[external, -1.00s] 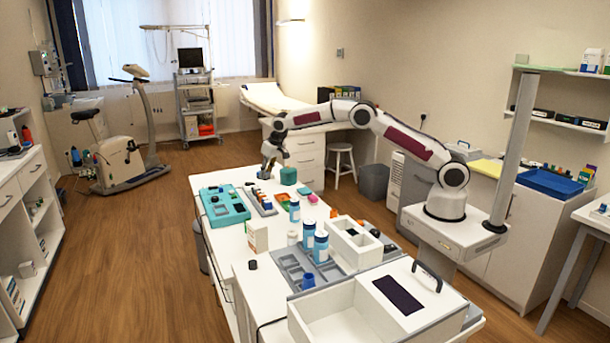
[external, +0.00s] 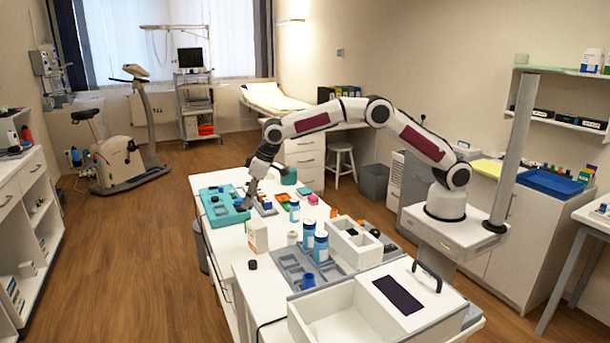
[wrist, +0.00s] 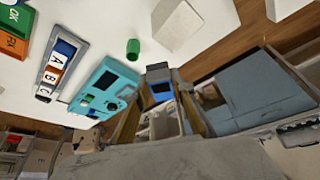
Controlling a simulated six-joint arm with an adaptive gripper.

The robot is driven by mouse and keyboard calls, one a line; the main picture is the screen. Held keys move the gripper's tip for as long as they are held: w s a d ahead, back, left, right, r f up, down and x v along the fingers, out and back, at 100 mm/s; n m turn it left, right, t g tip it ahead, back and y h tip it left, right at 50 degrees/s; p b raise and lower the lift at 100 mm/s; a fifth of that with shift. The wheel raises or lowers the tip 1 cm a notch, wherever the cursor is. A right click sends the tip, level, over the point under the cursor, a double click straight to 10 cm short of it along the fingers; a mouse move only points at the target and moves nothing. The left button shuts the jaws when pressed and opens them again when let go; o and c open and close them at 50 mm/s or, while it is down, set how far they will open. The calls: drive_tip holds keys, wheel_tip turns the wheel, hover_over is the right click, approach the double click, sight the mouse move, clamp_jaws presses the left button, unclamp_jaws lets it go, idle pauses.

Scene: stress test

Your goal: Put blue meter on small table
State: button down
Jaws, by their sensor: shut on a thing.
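My gripper (external: 247,201) is over the far end of the white bench, beside the teal tray (external: 222,206). In the wrist view, my gripper (wrist: 160,94) is shut on a small grey and blue thing (wrist: 161,87), which looks like the blue meter. Its blue face shows between the fingertips; the rest is partly hidden. In the external view the meter is too small to make out. The teal tray also shows left of the fingers in the wrist view (wrist: 98,88). I cannot tell which surface is the small table; a white stool (external: 341,149) stands behind the bench.
The lettered strip (wrist: 58,68) and a green cylinder (wrist: 133,48) lie near the tray. Blue-and-white bottles (external: 321,246), a small white box (external: 258,236) and a grey tray (external: 292,266) occupy the bench's nearer part. Open floor (external: 130,250) lies left.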

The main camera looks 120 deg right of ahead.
drive_tip(key=w+a+r+n+y, duration=0.1)
drive_tip(key=a+n, duration=0.1)
drive_tip(key=a, duration=1.1)
drive_tip(key=w+a+r+n+y, duration=0.1)
drive_tip(key=w+a+r+n, duration=0.15)
drive_tip(key=a, duration=1.05)
drive_tip(key=s+a+n+y, duration=0.1)
drive_tip(key=s+a+n, duration=0.2)
drive_tip(key=a, duration=1.2)
drive_tip(key=s+a+n+y, duration=0.1)
drive_tip(key=s+a+n, duration=0.2)
drive_tip(key=a, duration=1.3)
drive_tip(key=shift+s+r, duration=0.25)
drive_tip(key=shift+s, duration=0.65)
drive_tip(key=shift+f, duration=2.55)
drive_tip(key=shift+f, duration=2.5)
drive_tip(key=shift+f, duration=0.1)
